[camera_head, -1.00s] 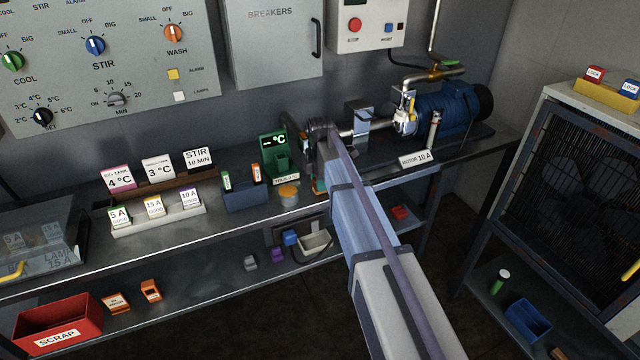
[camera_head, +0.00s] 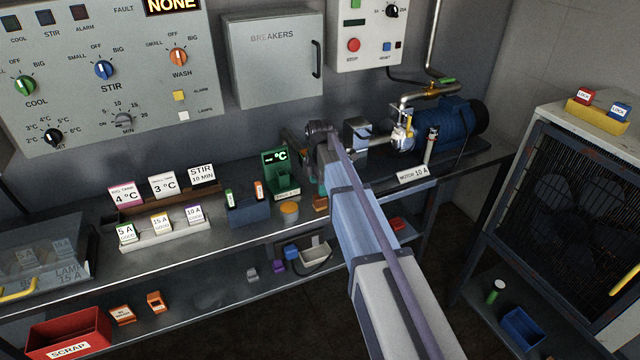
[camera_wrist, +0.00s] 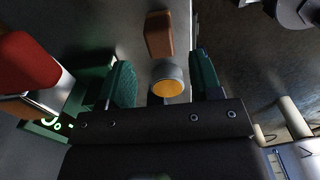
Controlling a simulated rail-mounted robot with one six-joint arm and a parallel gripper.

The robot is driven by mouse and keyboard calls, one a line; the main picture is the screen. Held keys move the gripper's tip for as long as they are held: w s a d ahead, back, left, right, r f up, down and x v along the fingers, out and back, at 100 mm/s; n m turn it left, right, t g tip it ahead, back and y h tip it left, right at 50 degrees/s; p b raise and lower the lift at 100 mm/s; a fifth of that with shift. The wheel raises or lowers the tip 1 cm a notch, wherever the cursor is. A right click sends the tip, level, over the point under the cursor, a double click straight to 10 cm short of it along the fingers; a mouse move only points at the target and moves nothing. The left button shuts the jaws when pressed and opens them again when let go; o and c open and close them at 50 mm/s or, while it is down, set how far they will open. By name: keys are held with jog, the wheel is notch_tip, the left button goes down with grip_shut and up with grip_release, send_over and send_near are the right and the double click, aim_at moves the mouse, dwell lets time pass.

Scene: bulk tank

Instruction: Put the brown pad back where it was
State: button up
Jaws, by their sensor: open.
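My gripper (camera_wrist: 163,82) is open, with two green fingers in the wrist view. A brown block (camera_wrist: 159,33), which looks like the brown pad, lies on the grey bench beyond the fingertips, not held. It also shows in the head view (camera_head: 320,204), partly hidden by my arm. A short grey cylinder with an orange top (camera_wrist: 167,80) appears between the fingers; whether they touch it I cannot tell. It stands on the bench in the head view (camera_head: 289,211). My fingers are mostly hidden behind my arm in the head view.
A green temperature display (camera_head: 280,172) stands close to the left of my gripper. A dark blue holder (camera_head: 248,212) stands left of the cylinder. The blue motor (camera_head: 450,122) and its pipework lie to the right. The bench's front edge is close to the brown block.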

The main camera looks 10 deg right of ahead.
notch_tip(320, 180, up, 7)
jog(key=p, duration=0.4)
jog(key=shift+f+p, duration=0.15)
jog(key=shift+p, duration=0.15)
jog(key=s+m, duration=2)
jog(key=s, duration=0.9)
notch_tip(320, 180, up, 4)
jog(key=p, duration=0.4)
jog(key=shift+s, duration=0.1)
